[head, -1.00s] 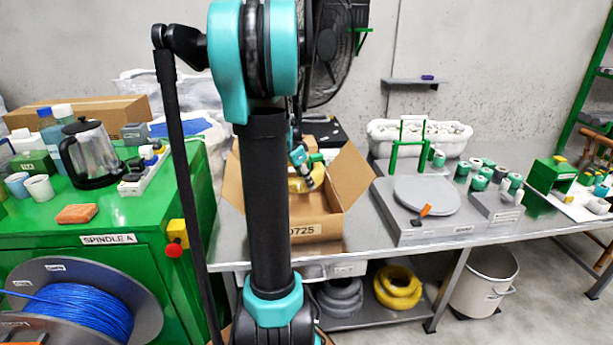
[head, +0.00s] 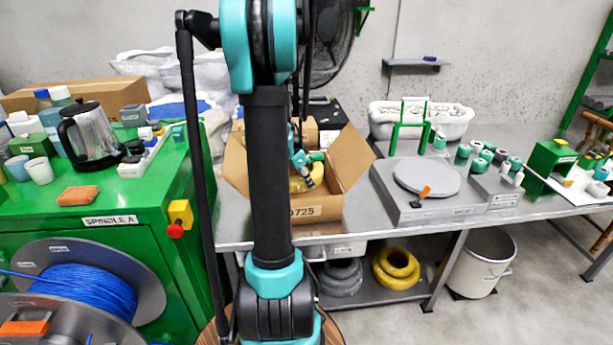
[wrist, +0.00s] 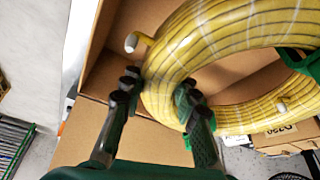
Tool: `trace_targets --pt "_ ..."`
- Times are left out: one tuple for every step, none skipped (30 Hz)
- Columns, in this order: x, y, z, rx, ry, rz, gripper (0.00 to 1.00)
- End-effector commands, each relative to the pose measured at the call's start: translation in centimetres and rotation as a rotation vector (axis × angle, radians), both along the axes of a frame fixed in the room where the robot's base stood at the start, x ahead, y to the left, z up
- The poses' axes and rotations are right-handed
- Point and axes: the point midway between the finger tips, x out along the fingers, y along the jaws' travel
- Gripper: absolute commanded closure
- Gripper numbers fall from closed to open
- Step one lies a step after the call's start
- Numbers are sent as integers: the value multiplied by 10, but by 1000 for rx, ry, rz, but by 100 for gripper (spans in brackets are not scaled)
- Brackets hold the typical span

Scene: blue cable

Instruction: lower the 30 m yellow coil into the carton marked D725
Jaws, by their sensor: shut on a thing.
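The carton (head: 328,210) stands open on the grey bench, flaps spread. My gripper (head: 306,172) is over the carton's opening, partly behind my arm. In the wrist view my gripper (wrist: 160,88) is shut on the yellow coil (wrist: 215,50), one finger on each side of its ring. The coil is tilted, with brown carton walls (wrist: 112,40) around it. In the head view only a bit of the coil (head: 297,184) shows, inside the carton's outline. I cannot tell whether it touches the bottom.
A scale (head: 428,180) stands right of the carton, and a black fan (head: 330,50) behind it. The green SPINDLE A cabinet (head: 180,200) is at left, with a kettle (head: 92,138) on top. Another yellow coil (head: 397,268) and a grey coil (head: 340,278) lie under the bench.

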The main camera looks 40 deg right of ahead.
Motion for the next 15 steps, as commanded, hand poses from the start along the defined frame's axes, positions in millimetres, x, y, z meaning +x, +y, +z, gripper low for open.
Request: trace_targets --pt "0 0 -4 -1 -1 0 100" --pt "0 0 -6 -1 -1 0 100" --pt "0 0 -10 -1 -1 0 100" --pt "0 0 -12 -1 -1 0 100" --pt "0 0 -14 -1 -1 0 100" --pt "0 0 -17 -1 -1 0 100" --pt "0 0 -20 -1 -1 0 100" --pt "0 0 -22 -1 -1 0 100" --pt "0 0 -25 -1 -1 0 100" --pt "0 0 -28 -1 -1 0 100" --pt "0 0 -30 -1 -1 0 100" --pt "0 0 -33 -1 -1 0 100" --pt "0 0 -35 -1 -1 0 100" --pt "0 0 -38 -1 -1 0 100" --pt "0 0 -41 -1 -1 0 100"
